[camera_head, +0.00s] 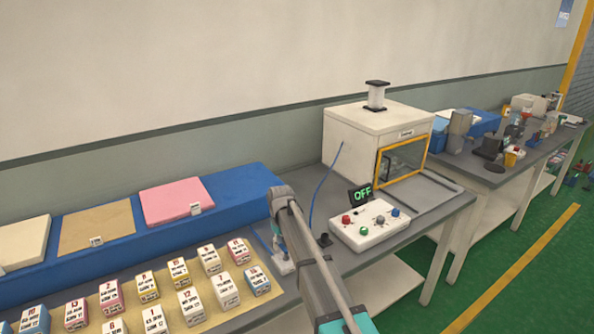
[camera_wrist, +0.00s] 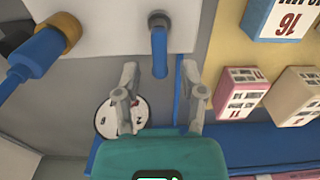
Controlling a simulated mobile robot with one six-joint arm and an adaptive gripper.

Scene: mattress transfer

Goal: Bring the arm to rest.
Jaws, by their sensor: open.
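My gripper (camera_wrist: 160,76) is open, its two grey fingers spread apart in the wrist view. Nothing is held between them. A blue upright peg on a white block (camera_wrist: 110,32) shows just beyond the fingertips, and a white round dial (camera_wrist: 118,118) lies partly behind the left finger. In the head view my arm (camera_head: 310,260) reaches from the bottom edge to the bench, left of the white control box (camera_head: 366,226). The fingers are hard to make out there.
Several small labelled blocks (camera_head: 190,302) stand in rows left of my arm. Behind them, a blue stand (camera_head: 240,188) bears pink, tan and cream slabs. A white chamber (camera_head: 376,132) with a yellow-framed window stands beyond the control box, whose display reads OFF.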

